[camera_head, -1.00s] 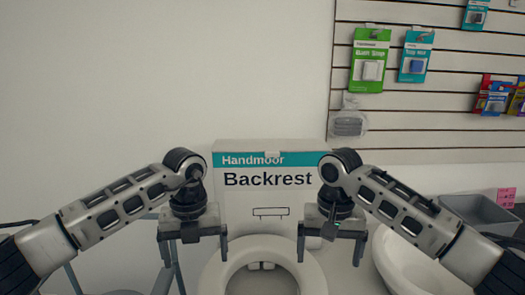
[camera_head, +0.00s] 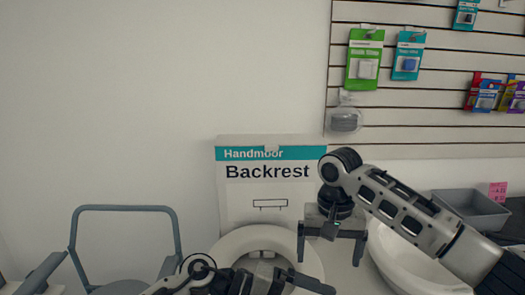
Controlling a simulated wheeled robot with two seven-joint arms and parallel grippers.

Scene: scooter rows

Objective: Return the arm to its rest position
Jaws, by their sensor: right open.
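My right gripper (camera_head: 330,246) hangs pointing down in the middle right of the head view. Its two fingers are apart with nothing between them, in front of the Backrest box and the white toilet-seat ring. My left arm lies low along the bottom edge, and its gripper (camera_head: 292,284) points to the right in front of the ring. Its far end is cut off by the frame, so its jaw opening does not show clearly.
A Handmoor Backrest box (camera_head: 268,190) stands against the wall behind the white ring (camera_head: 232,246). A grey-framed chair (camera_head: 125,209) is at the left. A white basin (camera_head: 400,265) and a grey bin (camera_head: 470,208) are at the right. Packets hang on the slatted wall (camera_head: 430,120).

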